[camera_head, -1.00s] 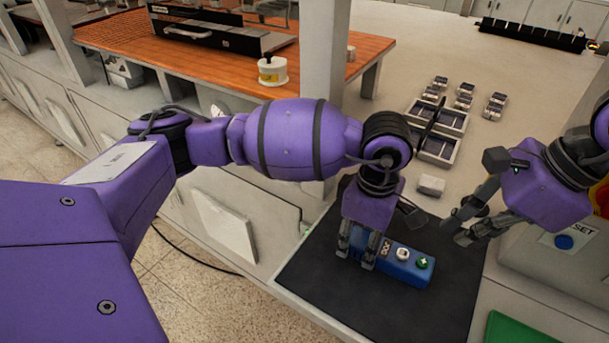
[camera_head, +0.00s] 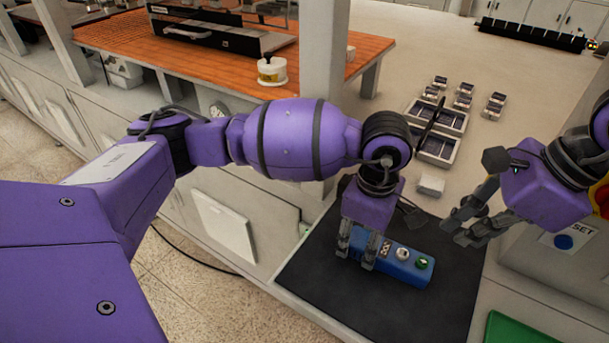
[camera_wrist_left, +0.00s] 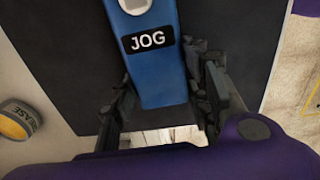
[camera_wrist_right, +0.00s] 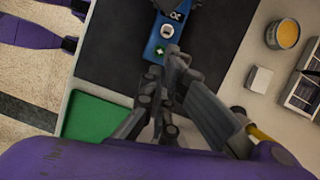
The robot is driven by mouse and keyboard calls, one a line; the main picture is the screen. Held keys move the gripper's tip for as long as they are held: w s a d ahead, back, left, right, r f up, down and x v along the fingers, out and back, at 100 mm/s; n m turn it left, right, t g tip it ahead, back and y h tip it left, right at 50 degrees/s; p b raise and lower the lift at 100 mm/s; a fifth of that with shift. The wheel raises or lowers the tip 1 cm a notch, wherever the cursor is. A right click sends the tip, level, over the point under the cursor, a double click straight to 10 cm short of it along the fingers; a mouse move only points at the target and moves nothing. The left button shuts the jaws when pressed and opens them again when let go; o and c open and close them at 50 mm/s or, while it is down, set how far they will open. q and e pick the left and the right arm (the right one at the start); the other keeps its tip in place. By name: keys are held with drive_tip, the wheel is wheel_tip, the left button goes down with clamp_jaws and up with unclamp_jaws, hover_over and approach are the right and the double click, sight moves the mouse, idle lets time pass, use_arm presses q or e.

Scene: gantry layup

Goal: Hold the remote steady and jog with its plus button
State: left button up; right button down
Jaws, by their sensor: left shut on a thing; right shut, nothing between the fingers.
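My left gripper (camera_head: 357,258) is shut on the remote's left end. The left wrist view shows its fingers (camera_wrist_left: 170,110) on both sides of the blue body, beside the JOG label. My right gripper (camera_head: 462,230) is shut and empty, above and to the right of the remote, apart from it. In the right wrist view the plus button (camera_wrist_right: 160,50) shows beyond its fingertips (camera_wrist_right: 164,75).
A green pad (camera_head: 515,328) is at the lower right. A blue button on a SET panel (camera_head: 563,242) is at the right. Grey trays (camera_head: 438,130) and a small white block (camera_head: 431,185) lie behind the mat. An orange-topped bench (camera_head: 180,50) with a post stands at the back.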

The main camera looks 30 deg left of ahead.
wheel_tip(320, 180, down, 2)
drive_tip(key=s, duration=0.1)
wheel_tip(320, 180, up, 4)
drive_tip(key=m+t+y, duration=0.4)
drive_tip(key=m, duration=1)
hover_over(422, 262)
drive_tip(key=w, duration=0.2)
drive_tip(key=shift+w+d+r+m+t, duration=0.15)
drive_tip(key=shift+r+m+t, duration=0.1)
drive_tip(key=shift+m, duration=0.3)
drive_tip(key=shift+s+d+r+m+t, duration=0.1)
drive_tip(key=shift+r+m+t, duration=0.1)
drive_tip(key=shift+m, duration=0.35)
drive_tip(key=shift+f, duration=4.4)
drive_tip(key=shift+f, duration=0.15)
drive_tip(key=shift+f, duration=0.3)
